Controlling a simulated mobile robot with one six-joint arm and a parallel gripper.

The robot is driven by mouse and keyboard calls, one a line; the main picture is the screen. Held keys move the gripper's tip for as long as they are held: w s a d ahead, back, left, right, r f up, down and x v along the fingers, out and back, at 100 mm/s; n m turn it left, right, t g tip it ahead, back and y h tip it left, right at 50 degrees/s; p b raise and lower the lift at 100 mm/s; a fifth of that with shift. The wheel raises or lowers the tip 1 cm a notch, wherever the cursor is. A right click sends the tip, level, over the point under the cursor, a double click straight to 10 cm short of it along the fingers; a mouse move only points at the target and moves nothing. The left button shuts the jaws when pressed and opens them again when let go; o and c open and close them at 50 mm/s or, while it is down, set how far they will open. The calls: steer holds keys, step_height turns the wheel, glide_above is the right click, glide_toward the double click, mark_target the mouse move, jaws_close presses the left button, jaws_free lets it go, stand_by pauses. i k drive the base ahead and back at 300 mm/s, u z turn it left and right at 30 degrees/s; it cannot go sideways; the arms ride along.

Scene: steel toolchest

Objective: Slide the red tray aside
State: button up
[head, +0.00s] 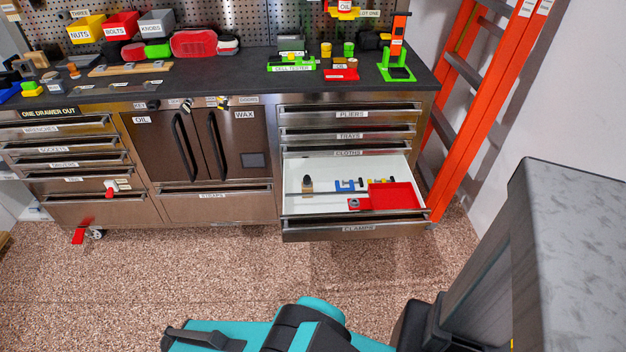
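The red tray (393,196) lies in the front right part of the open drawer (320,206) labelled CLAMPS, near its right wall. A small red piece with a grey part on it (354,204) sits just left of the tray. Blue clamp-like pieces (349,185) and small yellow and dark pieces lie behind the tray, partly hidden by it. A dark piece with a tan base (307,184) stands farther left. Teal and black parts of my own body show along the bottom edge, well apart from the drawer. I see no gripper fingers.
The white drawer floor is bare at left. Closed drawers (349,135) are above it. The speckled floor before the chest is clear. An orange ladder (489,80) leans right of the chest.

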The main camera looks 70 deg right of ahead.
mark_target(390, 196)
steer(key=u, duration=0.9)
steer(key=k, duration=0.1)
steer(key=z, duration=2.55)
